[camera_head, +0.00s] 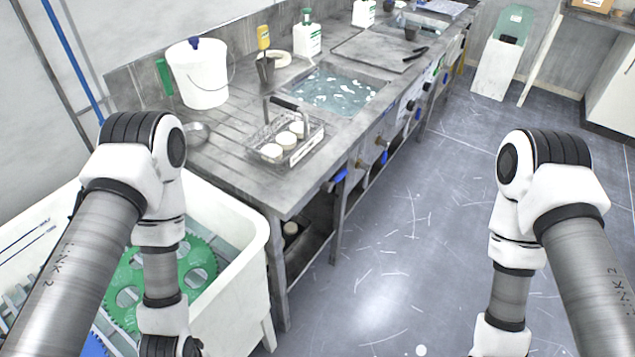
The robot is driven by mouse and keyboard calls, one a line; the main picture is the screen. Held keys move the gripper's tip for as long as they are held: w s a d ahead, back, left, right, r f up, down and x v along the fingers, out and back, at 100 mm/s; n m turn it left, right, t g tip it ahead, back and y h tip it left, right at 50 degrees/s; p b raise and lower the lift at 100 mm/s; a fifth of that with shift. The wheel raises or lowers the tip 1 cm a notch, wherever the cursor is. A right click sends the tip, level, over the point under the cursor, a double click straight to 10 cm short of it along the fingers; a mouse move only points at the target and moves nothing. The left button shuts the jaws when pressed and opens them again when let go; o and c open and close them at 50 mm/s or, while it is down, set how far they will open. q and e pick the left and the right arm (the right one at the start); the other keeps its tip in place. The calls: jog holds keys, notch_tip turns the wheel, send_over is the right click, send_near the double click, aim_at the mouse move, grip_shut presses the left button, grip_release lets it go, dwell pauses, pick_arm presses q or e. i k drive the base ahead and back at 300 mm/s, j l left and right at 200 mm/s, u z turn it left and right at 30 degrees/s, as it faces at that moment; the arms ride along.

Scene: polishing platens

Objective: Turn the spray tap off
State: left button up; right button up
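Several small taps sit along the front edge of the grey bench. One has a blue lever (340,175) near the close corner. A brass tap with a blue lever (383,153) is farther along, and another blue lever (417,113) is beyond it. I cannot tell which of these is the spray tap, or whether any is on. No spray of water is visible. My two arms hang down at the left and right, and both run out of the bottom of the picture. Neither gripper shows.
The bench (225,150) bears a sink of water (335,90), a wire basket with white jars (290,135), a white bucket (200,80) and bottles. A white tub (235,215) with a green toothed disc (190,262) stands at left. The floor (400,260) between the arms is clear.

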aim_at(337, 179)
jog(key=i+l+u, duration=0.1)
jog(key=l, duration=0.4)
jog(key=i+l+u, duration=0.1)
jog(key=l, duration=0.45)
jog(key=i+l+u, duration=0.1)
jog(key=l, duration=0.45)
